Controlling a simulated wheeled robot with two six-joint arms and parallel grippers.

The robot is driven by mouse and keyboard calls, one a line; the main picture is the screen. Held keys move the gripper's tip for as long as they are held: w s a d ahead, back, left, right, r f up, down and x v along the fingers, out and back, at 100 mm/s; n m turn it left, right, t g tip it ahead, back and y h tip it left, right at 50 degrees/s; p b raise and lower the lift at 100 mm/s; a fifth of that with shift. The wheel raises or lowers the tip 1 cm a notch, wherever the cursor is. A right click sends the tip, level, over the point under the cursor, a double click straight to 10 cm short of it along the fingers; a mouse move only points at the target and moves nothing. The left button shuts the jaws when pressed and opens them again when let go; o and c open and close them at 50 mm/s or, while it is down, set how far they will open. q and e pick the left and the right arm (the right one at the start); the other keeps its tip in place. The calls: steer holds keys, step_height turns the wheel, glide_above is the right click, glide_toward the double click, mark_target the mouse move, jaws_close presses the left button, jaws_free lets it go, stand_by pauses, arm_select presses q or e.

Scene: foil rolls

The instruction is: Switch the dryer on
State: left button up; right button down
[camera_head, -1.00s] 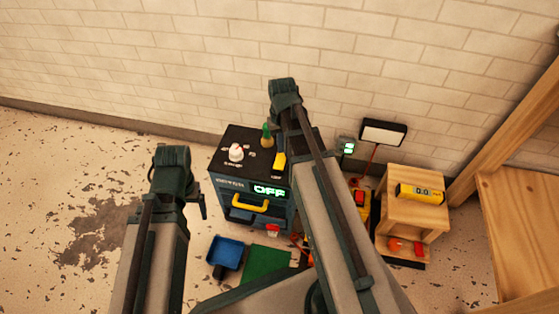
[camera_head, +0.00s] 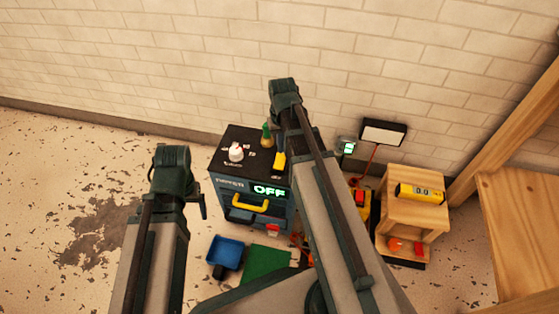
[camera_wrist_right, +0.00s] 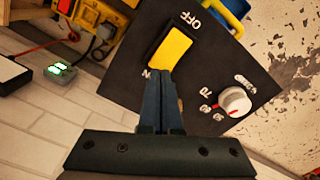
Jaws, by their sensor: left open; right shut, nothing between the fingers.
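The dryer (camera_head: 232,182) is a dark box by the wall, and its front display (camera_head: 269,191) reads OFF in green. A yellow rocker switch (camera_head: 279,161) sits on its top panel. In the right wrist view, the switch (camera_wrist_right: 168,50) lies between the OFF label and a partly covered ON label. My right gripper (camera_wrist_right: 160,75) is shut and empty, its tips at the ON end of the switch; I cannot tell whether they touch.
Below are a yellow handle (camera_head: 250,204), a blue bin (camera_head: 226,252) and a green mat (camera_head: 265,263). A wooden stand (camera_head: 410,208) with a yellow meter is at right. Left floor is clear.

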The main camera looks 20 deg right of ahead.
mark_target(281, 155)
steer(key=shift+f+b, duration=1.1)
steer(key=shift+r, duration=0.2)
step_height(281, 155, up, 7)
steer(key=p, duration=0.7)
steer(key=shift+f, duration=0.1)
stand_by(0.4)
